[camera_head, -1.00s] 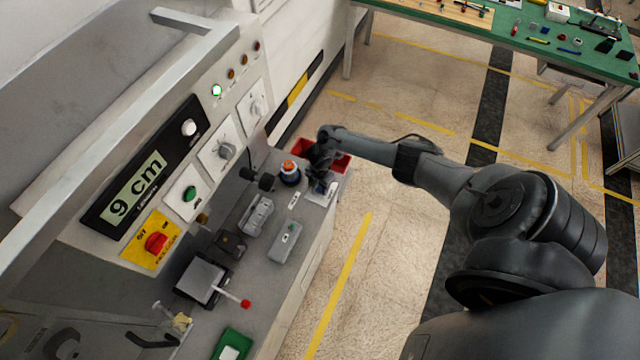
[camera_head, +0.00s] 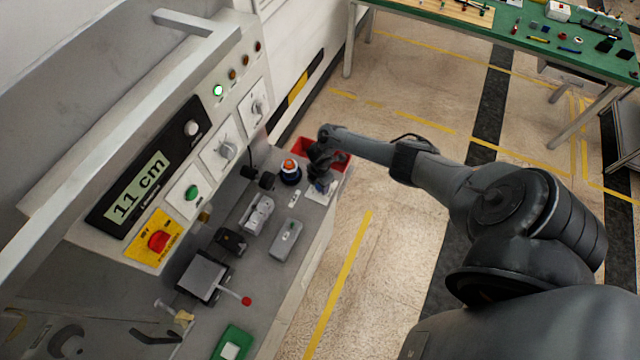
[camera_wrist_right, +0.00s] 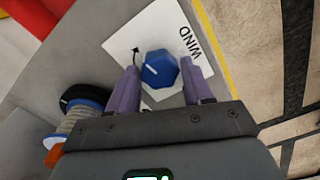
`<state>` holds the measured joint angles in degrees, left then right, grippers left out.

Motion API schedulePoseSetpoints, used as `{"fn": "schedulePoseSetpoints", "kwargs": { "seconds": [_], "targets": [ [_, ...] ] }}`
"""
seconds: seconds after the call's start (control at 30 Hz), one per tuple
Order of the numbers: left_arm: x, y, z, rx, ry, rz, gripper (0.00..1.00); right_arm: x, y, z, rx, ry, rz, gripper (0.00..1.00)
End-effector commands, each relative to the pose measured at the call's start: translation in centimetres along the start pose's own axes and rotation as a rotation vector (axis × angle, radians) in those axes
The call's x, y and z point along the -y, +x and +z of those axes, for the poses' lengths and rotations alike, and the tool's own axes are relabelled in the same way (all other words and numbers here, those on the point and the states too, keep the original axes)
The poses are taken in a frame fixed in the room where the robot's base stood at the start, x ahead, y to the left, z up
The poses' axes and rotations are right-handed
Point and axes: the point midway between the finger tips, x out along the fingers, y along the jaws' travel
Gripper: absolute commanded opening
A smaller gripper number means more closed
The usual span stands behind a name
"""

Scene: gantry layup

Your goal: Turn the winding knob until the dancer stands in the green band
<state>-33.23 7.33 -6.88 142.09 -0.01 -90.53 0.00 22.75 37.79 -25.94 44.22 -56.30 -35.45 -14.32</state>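The winding knob (camera_wrist_right: 158,68) is blue with a white pointer line and sits on a white plate marked WIND (camera_wrist_right: 195,45) in the right wrist view. The two fingers of my right gripper (camera_wrist_right: 159,70) stand on either side of the knob and appear to close on it. I cannot make out the dancer or a green band. My left gripper is not in view.
A spool (camera_head: 290,171) with an orange top stands close beside my right gripper. A red bin (camera_head: 340,160) is behind it. The panel has a green button (camera_head: 191,192) and a red knob on yellow (camera_head: 158,241). A red-tipped lever (camera_head: 246,301) lies nearer.

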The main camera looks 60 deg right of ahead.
Motion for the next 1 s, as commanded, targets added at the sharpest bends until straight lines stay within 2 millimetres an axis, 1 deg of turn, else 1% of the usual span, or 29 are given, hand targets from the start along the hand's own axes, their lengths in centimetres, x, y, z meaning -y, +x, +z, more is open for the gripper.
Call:
{"fn": "schedulePoseSetpoints", "kwargs": {
  "seconds": [0.03,0.1,0.37,0.47,0.57,0.67,0.9,1.0],
  "targets": [
    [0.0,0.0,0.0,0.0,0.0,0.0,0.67,0.0,0.0,0.0,0.0,0.0,0.001,0.58],
    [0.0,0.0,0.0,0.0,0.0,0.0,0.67,0.0,0.0,0.0,0.0,0.0,0.001,0.67],
    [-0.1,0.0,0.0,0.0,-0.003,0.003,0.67,0.0,0.0,0.0,0.0,0.0,0.001,0.67],
    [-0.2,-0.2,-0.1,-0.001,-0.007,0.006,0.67,0.0,-0.4,0.0,0.0,0.0,0.001,0.67],
    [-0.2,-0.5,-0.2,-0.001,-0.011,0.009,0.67,-0.1,-1.4,0.0,0.0,-0.002,0.002,0.67],
    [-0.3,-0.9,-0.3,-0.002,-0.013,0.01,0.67,-0.1,-2.8,0.1,0.002,-0.002,0.002,0.67],
    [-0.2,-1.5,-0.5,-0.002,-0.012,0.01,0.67,-0.1,-6.9,0.1,0.001,-0.002,0.004,0.67],
    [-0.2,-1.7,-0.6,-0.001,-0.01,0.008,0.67,0.0,-8.4,0.1,0.002,-0.003,0.002,0.67]
  ]
}}
